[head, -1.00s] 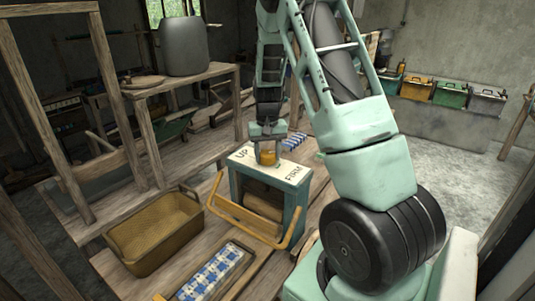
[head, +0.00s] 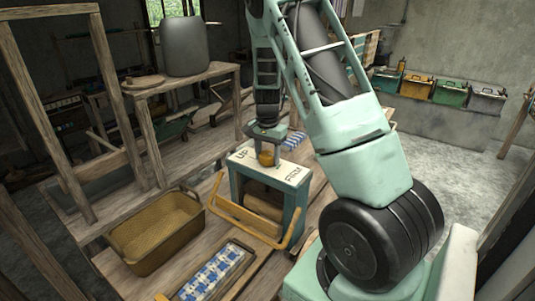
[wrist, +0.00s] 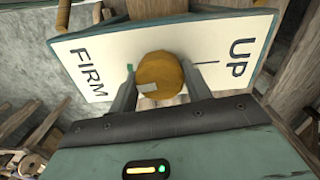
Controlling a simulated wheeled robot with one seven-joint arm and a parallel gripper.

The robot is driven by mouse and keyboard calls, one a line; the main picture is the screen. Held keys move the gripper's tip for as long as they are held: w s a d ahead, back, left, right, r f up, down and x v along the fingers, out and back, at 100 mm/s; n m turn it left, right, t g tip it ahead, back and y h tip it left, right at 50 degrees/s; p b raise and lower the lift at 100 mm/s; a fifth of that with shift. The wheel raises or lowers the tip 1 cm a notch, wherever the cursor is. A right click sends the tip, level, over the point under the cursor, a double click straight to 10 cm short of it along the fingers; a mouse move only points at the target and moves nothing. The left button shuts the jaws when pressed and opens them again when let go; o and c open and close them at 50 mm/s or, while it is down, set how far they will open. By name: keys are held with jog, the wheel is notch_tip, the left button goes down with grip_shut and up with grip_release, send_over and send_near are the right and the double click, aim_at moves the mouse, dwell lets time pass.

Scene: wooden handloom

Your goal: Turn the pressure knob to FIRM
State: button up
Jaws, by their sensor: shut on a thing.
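The pressure knob (wrist: 165,70) is a round, ochre wooden knob on the cream top plate (wrist: 95,42) of a teal-framed press (head: 298,205). The plate reads FIRM at the left and UP at the right in the wrist view. A small green mark lies on the FIRM side and a black line on the UP side. A pale patch shows on the knob's lower left. My gripper (wrist: 161,78) is over the plate with a finger on each side of the knob, shut on it. In the head view the knob (head: 266,156) is partly covered by my gripper (head: 266,152).
An ochre bar handle (head: 232,222) sticks out at the press's front. A tan basket (head: 150,255) stands left of it on the wooden bench. A blue-and-white checked cloth (head: 215,272) lies in front. Coloured boxes (head: 450,93) stand on the back ledge.

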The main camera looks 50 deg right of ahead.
aim_at(267, 153)
jog(key=shift+w+r, duration=0.1)
dwell(0.4)
jog(key=o, duration=1)
jog(key=shift+c, duration=0.2)
notch_tip(267, 153, up, 17)
jog(key=b, duration=0.3)
jog(key=shift+r, duration=0.15)
